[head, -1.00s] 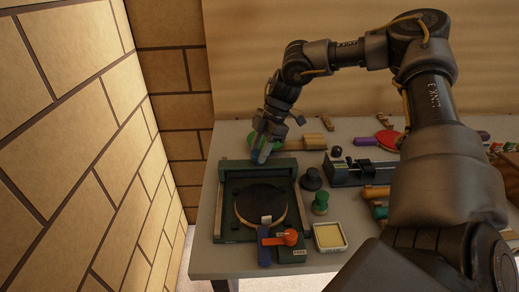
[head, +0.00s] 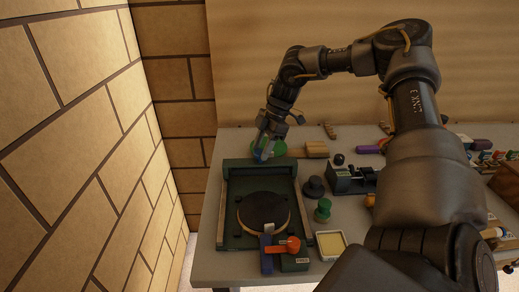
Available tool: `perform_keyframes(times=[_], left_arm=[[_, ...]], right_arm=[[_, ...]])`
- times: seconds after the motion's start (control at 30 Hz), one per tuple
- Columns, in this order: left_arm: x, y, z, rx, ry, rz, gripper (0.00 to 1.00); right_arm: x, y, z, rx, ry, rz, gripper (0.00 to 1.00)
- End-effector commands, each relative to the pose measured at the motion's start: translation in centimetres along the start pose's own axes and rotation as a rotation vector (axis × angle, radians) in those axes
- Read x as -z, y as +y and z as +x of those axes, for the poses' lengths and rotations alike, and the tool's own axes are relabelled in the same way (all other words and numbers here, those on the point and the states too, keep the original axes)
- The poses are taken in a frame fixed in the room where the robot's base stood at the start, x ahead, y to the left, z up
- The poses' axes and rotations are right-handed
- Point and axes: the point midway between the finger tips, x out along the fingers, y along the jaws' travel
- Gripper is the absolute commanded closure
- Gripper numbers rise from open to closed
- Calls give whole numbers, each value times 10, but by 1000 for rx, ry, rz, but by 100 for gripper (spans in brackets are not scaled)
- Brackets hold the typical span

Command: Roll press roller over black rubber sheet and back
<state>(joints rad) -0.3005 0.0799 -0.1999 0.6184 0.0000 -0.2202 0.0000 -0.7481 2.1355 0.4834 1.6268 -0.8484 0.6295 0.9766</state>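The dark green press (head: 228,212) lies on the left part of the table, with pale rails along both sides. The round black rubber sheet (head: 263,210) lies in its bed, near the front. A dark green crossbar (head: 240,168), which looks like the roller, spans the far end of the press, beyond the sheet. My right gripper (head: 262,153) points down at the far end of the press, at or just behind this bar. I cannot tell if its fingers touch the bar or are closed. My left gripper is out of view.
A brick wall (head: 90,150) rises at left.

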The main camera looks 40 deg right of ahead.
Motion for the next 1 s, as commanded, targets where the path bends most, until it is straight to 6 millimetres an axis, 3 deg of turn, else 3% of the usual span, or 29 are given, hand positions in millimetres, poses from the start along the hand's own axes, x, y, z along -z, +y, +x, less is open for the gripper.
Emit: perform_keyframes(times=[0.03,0.1,0.47,1.0], left_arm=[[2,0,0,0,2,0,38],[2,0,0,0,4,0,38],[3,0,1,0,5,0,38],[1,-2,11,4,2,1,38]], right_arm=[[1,0,0,-1,0,-1,51],[1,0,0,0,0,-1,42],[1,0,-4,2,0,-2,41],[1,2,-96,2,-1,-1,41]])
